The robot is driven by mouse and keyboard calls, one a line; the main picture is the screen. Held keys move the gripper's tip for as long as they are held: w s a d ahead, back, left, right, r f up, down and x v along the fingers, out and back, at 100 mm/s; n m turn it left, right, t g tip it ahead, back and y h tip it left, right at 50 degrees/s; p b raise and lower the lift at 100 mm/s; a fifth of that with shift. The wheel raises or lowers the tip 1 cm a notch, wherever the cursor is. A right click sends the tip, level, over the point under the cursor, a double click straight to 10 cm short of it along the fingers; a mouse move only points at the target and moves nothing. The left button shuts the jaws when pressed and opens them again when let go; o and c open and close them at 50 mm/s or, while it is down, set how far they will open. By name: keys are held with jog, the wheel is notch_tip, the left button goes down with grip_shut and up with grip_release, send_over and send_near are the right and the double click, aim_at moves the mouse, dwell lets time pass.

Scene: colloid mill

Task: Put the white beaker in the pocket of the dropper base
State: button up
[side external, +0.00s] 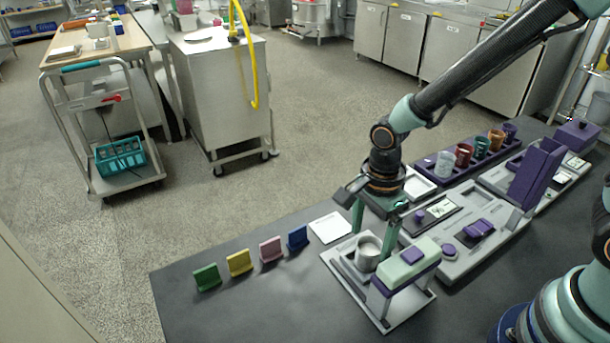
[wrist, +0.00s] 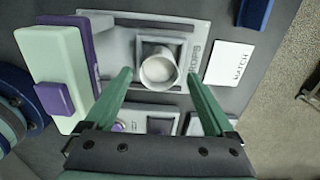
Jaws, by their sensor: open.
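The white beaker (side external: 367,255) stands open end up at the square pocket of the light grey dropper base (side external: 356,289). In the wrist view, the beaker (wrist: 160,70) lies within the pocket's dark square outline; whether it is fully seated I cannot tell. The base's mint and purple head (side external: 408,262) rises at the right of the beaker. My gripper (side external: 372,244) is open, pointing down, with a green finger on either side of the beaker. In the wrist view, gaps show between the fingertips (wrist: 159,76) and the beaker.
A white card (side external: 328,228) lies beside the base. Green (side external: 207,277), yellow (side external: 239,262), pink and blue blocks stand in a row at left. A grey tray with purple parts (side external: 478,228) and a purple rack of coloured cups (side external: 442,180) lie behind. The front left table is clear.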

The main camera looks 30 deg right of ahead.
notch_tip(320, 180, up, 9)
jog(key=s+d+r+n+t, duration=0.3)
jog(key=d+r+n, duration=0.7)
jog(key=n, duration=0.8)
jog(key=d+t, duration=0.1)
jog(key=t, duration=0.1)
jog(key=shift+d+t, duration=0.25)
jog(key=shift+t, duration=0.05)
